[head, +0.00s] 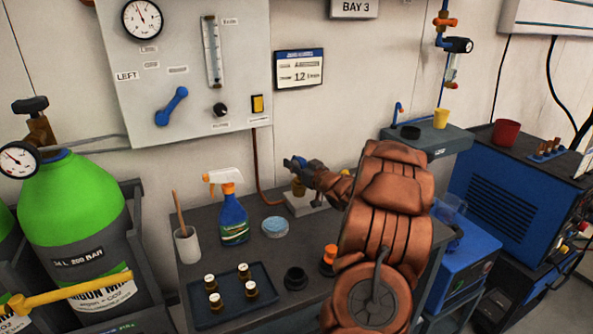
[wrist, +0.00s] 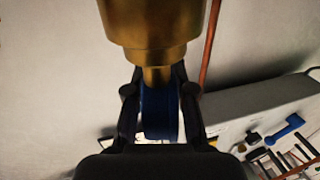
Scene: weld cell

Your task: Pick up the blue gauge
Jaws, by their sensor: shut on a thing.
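My gripper (head: 294,165) is over the back of the dark bench in the head view, its tip above a small pale grey stand (head: 305,204). In the wrist view the two dark fingers are shut on the sides of the blue gauge (wrist: 160,115), a round blue body with a pale edge. A brass stepped fitting (wrist: 152,25) fills the top of the wrist view, in line with the gauge. In the head view the gauge is mostly hidden by the gripper, with brass showing just below. I cannot tell whether the gauge touches the stand.
A blue spray bottle (head: 234,220), a light blue round tin (head: 275,227) and a white cup with a stick (head: 187,246) stand left of my gripper. A dark tray (head: 205,312) holds several brass pieces. The wall panel (head: 190,105) rises behind the bench.

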